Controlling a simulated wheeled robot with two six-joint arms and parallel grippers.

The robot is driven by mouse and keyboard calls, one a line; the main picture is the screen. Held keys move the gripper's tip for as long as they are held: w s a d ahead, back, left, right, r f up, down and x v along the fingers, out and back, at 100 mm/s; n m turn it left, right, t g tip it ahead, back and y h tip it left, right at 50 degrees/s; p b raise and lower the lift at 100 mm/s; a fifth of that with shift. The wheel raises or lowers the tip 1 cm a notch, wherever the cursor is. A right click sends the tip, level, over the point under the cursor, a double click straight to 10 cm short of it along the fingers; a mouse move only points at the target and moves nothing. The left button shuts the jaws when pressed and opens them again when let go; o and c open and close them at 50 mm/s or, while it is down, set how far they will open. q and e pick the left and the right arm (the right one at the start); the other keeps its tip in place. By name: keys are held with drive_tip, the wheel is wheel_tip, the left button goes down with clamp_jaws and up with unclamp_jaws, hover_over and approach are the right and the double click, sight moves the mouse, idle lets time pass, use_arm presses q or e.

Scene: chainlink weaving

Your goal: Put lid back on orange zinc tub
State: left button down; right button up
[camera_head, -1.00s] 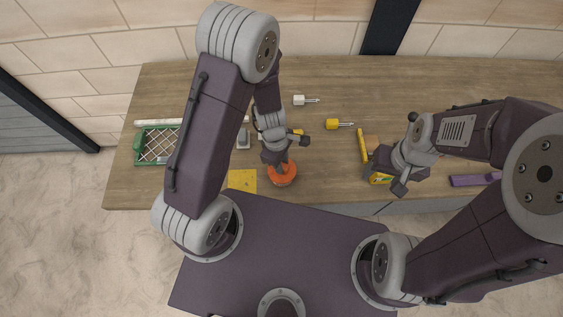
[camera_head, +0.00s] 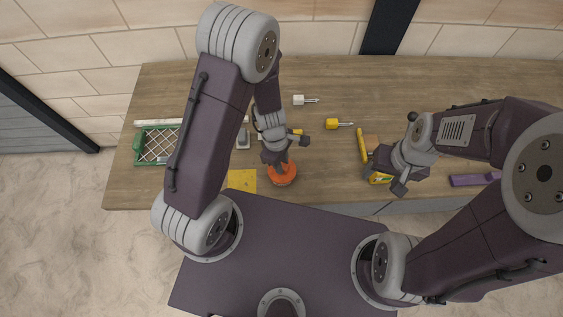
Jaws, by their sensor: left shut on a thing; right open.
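The orange tub (camera_head: 284,178) stands on the wooden bench near its front edge, right of a yellow square. My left gripper (camera_head: 279,163) is directly over the tub and reaches down to its top. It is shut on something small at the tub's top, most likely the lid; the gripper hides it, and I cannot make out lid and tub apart. My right gripper (camera_head: 388,175) is open, to the right of the tub, above the bench's front part and close to a yellow and green item.
A green tray with a lattice (camera_head: 157,146) lies at the left. A yellow square (camera_head: 242,180) lies left of the tub. Behind are a white-handled tool (camera_head: 299,100) and a yellow-handled tool (camera_head: 333,124). A yellow and green item (camera_head: 380,178) and a purple block (camera_head: 474,180) lie right.

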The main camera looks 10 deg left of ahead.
use_arm(q)
drive_tip(key=shift+f, duration=0.15)
idle(0.7)
drive_tip(key=c, duration=1.1)
unclamp_jaws()
drive_tip(key=o, duration=0.5)
wheel_tip(320, 180, up, 7)
drive_tip(key=p, duration=0.7)
clamp_jaws()
